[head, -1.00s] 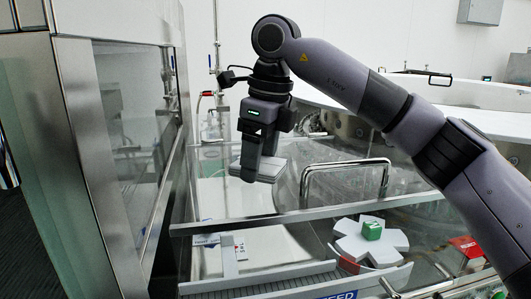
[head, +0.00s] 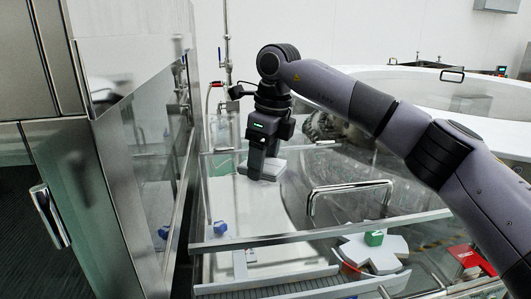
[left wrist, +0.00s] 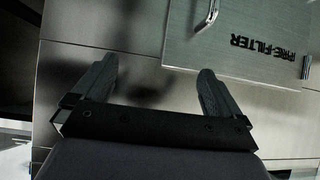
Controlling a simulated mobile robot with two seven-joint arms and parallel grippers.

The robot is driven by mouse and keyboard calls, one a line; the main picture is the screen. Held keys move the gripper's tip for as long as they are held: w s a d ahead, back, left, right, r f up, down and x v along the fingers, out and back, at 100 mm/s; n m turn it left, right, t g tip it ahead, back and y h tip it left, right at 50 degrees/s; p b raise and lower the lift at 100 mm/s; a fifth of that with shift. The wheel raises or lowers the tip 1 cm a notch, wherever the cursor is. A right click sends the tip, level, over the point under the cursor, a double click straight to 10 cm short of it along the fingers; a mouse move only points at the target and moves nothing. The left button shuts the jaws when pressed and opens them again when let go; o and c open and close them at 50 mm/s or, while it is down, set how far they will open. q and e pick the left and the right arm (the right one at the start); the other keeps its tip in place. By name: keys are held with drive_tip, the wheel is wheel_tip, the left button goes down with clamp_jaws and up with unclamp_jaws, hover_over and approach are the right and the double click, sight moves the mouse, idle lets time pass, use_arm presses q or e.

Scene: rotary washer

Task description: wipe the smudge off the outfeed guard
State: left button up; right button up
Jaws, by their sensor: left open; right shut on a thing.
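My right gripper (head: 262,168) is shut on a pale grey flat pad (head: 274,168), held level above the white machine deck. Clear guard panels stand around the machine; one with a bent metal handle (head: 350,187) is right of and nearer than the pad. I cannot tell which panel is the outfeed guard, and no smudge can be made out clearly. Whether the pad touches a panel is also unclear. My left gripper (left wrist: 155,85) is open and empty in the left wrist view, in front of a metal cabinet face.
A steel cabinet (head: 60,150) with a glossy side stands at the left. A green block (head: 374,238) sits on a white star-shaped wheel (head: 350,250) at the front. A small blue item (head: 220,227) lies on the deck. A panel marked PRE-FILTER (left wrist: 250,40) faces my left gripper.

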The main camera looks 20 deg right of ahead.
drive_tip(key=shift+w+d+f, duration=0.1)
drive_tip(key=shift+w+f, duration=0.05)
drive_tip(key=shift+w, duration=0.35)
drive_tip(key=shift+w+d+f, duration=0.1)
drive_tip(key=shift+w+d, duration=0.15)
drive_tip(key=shift+w, duration=0.5)
drive_tip(key=shift+w+d+f, duration=0.1)
drive_tip(key=shift+w+d, duration=0.1)
drive_tip(key=shift+w, duration=0.5)
drive_tip(key=shift+w+r, duration=0.15)
drive_tip(key=shift+r, duration=3)
wheel_tip(320, 180, up, 3)
